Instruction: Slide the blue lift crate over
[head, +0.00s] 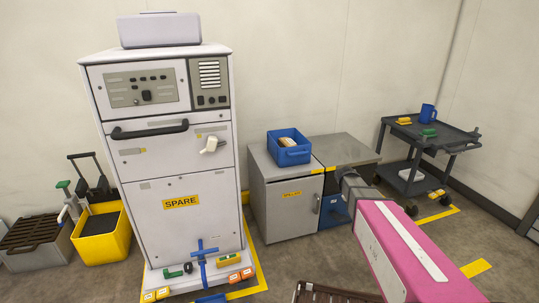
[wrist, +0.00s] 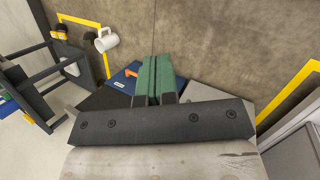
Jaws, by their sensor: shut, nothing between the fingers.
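The blue crate (head: 290,157) sits upright on the left part of the grey cabinet top (head: 261,166), with pale items inside. My gripper (wrist: 156,62) has two green fingers, pressed together and empty in the wrist view. In the head view my pink arm reaches in from the lower right. Its dark end is in front of the cabinet's right side, to the right of and apart from the crate; the fingertips are hidden there. I cannot make out the crate in the wrist view. A blue surface (wrist: 125,77) with an orange piece shows beside the fingers.
A blue drawer front (head: 337,212) is partly behind my arm. A dark cart (head: 448,137) with a blue mug (head: 428,113) stands right. The tall white SPARE machine (head: 180,225) stands left.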

